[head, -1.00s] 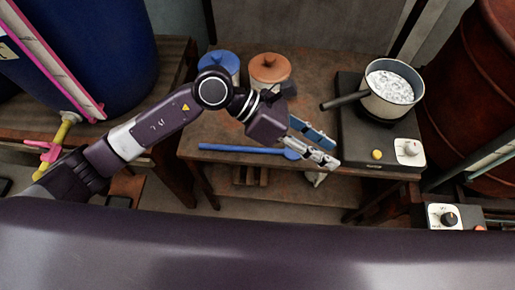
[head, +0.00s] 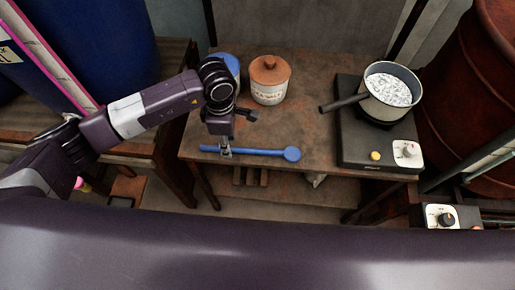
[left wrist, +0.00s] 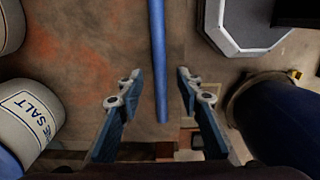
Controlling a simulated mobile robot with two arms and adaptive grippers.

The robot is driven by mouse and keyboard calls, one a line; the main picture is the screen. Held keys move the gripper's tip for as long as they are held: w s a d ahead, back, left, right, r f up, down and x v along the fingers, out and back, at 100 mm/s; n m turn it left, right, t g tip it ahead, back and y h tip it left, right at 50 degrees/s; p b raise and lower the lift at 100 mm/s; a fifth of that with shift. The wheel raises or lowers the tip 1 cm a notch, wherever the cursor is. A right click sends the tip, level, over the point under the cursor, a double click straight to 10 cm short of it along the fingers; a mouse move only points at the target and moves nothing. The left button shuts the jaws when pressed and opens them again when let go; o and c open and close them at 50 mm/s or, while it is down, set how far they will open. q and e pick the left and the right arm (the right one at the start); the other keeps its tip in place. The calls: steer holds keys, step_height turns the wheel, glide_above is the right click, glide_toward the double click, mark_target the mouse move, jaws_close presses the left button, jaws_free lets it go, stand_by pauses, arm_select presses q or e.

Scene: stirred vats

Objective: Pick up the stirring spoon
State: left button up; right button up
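The blue stirring spoon (head: 255,152) lies along the front edge of the table, its round bowl at the right and its handle at the left. My left gripper (head: 226,150) is above the handle near its left end. In the left wrist view the blue handle (left wrist: 159,60) runs between the two open fingers of the left gripper (left wrist: 155,85), with a gap on each side. I cannot tell how far above the handle the fingertips are. My right gripper is not in view.
A jar with an orange-brown lid (head: 269,80) and a blue-lidded jar (head: 232,66), partly hidden by my arm, stand behind the spoon. A pot of whitish contents (head: 391,90) sits on a black hot plate (head: 350,145) at the right. The table's middle is clear.

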arm_select(q)
step_height(320, 180, down, 2)
steer(key=shift+f, duration=0.1)
steer(key=shift+c, duration=0.2)
jaws_close()
steer(key=shift+w+r, duration=0.1)
steer(key=shift+r, duration=0.65)
step_height(320, 180, up, 19)
steer(key=b, duration=0.2)
steer(key=s+a+m, duration=0.7)
steer(key=s+m, duration=0.1)
steer(key=m, duration=1)
steer(key=shift+s+a+f, duration=0.15)
steer(key=shift+a+f, duration=0.1)
steer(key=shift+f, duration=0.05)
